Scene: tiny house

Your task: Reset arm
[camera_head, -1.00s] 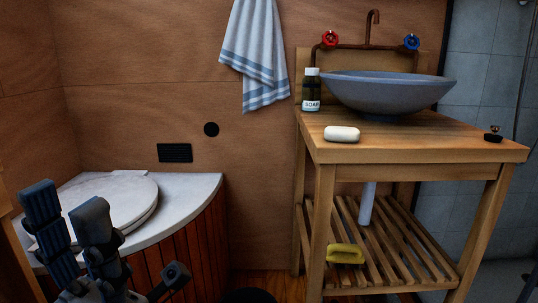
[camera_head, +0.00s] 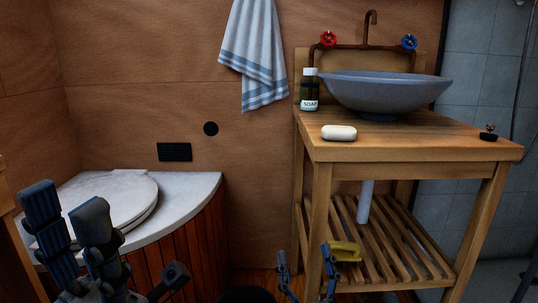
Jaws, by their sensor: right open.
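My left gripper (camera_head: 68,226) is at the lower left, in front of the white-topped toilet bench. Its two dark fingers point up with a gap between them, and nothing shows in the gap. My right gripper (camera_head: 304,262) is at the bottom middle, in front of the lower part of the wooden washstand (camera_head: 405,150). Its two thin fingers stand wide apart and hold nothing. Its right finger overlaps the yellow object (camera_head: 347,250) on the slatted shelf in the picture; I cannot tell whether they touch.
A white soap bar (camera_head: 339,133), a soap bottle (camera_head: 310,90) and a grey basin (camera_head: 386,92) stand on the washstand top. A round lid (camera_head: 115,200) lies on the bench at the left. A striped towel (camera_head: 254,55) hangs on the wall. Floor shows between bench and washstand.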

